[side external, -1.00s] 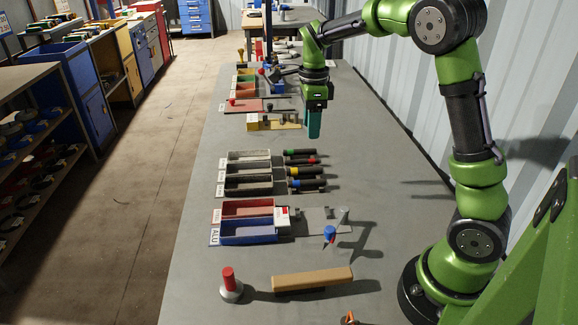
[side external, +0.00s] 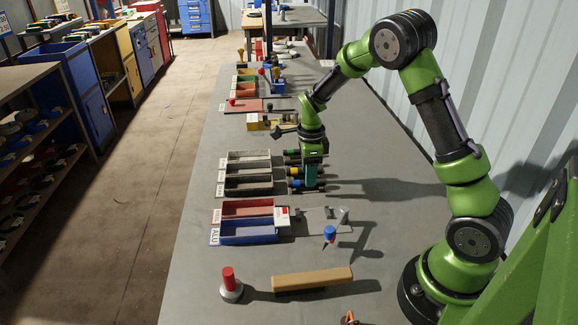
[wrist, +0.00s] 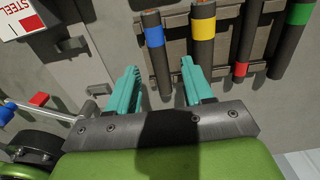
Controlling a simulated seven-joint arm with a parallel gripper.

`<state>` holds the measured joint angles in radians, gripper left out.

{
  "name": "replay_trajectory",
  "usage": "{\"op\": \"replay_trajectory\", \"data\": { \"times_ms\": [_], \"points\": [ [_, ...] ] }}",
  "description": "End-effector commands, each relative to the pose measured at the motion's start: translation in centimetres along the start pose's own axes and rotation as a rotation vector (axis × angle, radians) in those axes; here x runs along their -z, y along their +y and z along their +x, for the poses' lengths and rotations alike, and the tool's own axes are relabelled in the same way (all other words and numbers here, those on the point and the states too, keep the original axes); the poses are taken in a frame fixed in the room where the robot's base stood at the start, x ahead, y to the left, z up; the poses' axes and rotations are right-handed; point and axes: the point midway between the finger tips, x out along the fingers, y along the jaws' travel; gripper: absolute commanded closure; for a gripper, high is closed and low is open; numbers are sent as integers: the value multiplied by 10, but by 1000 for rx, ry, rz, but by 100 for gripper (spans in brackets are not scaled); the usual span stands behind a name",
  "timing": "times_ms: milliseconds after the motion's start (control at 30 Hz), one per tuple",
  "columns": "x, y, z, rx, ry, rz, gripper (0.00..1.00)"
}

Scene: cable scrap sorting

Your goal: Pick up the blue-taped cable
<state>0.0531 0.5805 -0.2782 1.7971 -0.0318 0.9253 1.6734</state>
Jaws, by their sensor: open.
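The blue-taped cable (wrist: 155,37) is a dark rod with a blue band in the wrist view. It lies at the end of a row of taped cables. My gripper (wrist: 162,70) is open, its two teal fingers reaching to either side of this cable's lower part. No contact shows, and the height gap is hard to tell. In the side external view my gripper (side external: 311,182) is low over the row and hides part of the blue-taped cable (side external: 295,184).
A yellow-taped cable (wrist: 203,27) lies close beside the right finger; red-taped (wrist: 240,69) and green-taped (wrist: 298,14) cables lie beyond. They rest across a slotted rack. Bins (side external: 220,185) stand left of the row. A tan block (side external: 312,278) lies nearer the camera.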

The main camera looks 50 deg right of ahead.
Motion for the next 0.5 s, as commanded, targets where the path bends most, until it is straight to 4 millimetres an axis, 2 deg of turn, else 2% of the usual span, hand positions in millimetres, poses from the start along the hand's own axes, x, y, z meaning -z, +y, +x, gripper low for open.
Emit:
{"op": "replay_trajectory", "data": {
  "times_ms": [133,400,500],
  "points": [
    [0,0,17,-1,0,1,49],
    [0,0,20,0,0,0,49],
    [0,0,20,0,0,0,64]
  ]
}}
